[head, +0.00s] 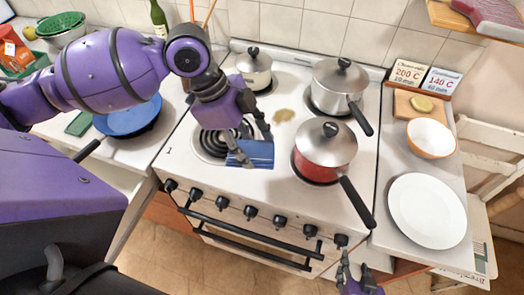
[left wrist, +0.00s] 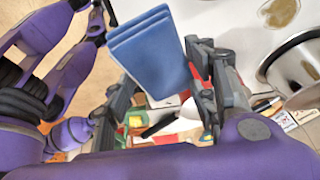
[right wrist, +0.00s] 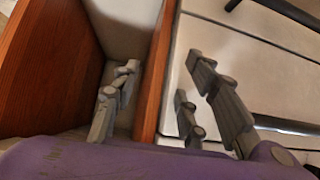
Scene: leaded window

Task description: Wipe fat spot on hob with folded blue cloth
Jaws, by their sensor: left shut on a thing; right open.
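The folded blue cloth (head: 258,154) is held by my left gripper (head: 248,146) over the front of the hob, just right of the coil burner. In the left wrist view the cloth (left wrist: 150,48) shows several folded layers between the fingers. The brownish fat spot (head: 284,116) lies on the white hob (head: 268,195) between the pots, behind and right of the cloth. It also shows in the left wrist view (left wrist: 279,12). Whether the cloth touches the hob is unclear. My right gripper (head: 352,277) is open and empty, low in front of the stove.
A red saucepan (head: 318,168) stands right of the cloth, its handle (head: 357,202) pointing forward. A steel pot (head: 337,95) and a smaller pot (head: 254,70) stand behind. The coil burner (head: 213,144) is bare. A blue pan (head: 128,120) sits left, a white plate (head: 427,211) right.

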